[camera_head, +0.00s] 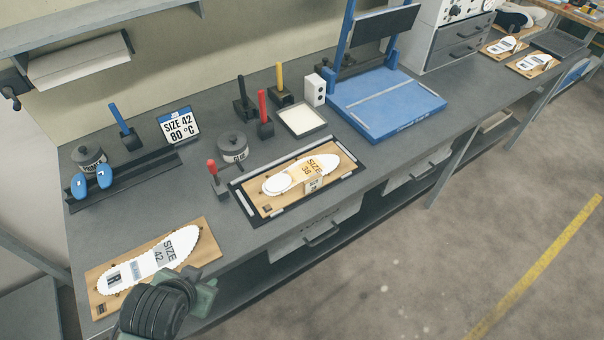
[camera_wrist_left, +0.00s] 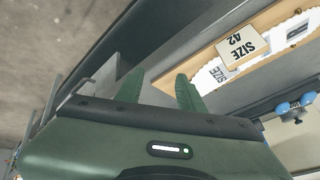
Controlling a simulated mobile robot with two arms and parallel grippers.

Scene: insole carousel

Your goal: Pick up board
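A wooden board (camera_head: 205,247) with a white insole shape marked SIZE 42 and R lies flat at the bench's front left corner. The board also shows at the upper right of the left wrist view (camera_wrist_left: 262,32). My left gripper (camera_head: 203,286) is at the board's front edge in the head view, partly covering its near side. In the left wrist view its two green fingers (camera_wrist_left: 160,88) stand apart with nothing seen held between them. Whether they touch the board I cannot tell. My right gripper is not in view.
A second board marked SIZE 38 (camera_head: 335,164) sits in a black-framed fixture (camera_head: 242,203) to the right. A red-handled tool (camera_head: 213,173), a round tin (camera_head: 232,149) and blue oval pieces (camera_head: 80,185) stand behind. A blue press (camera_head: 385,108) is farther right.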

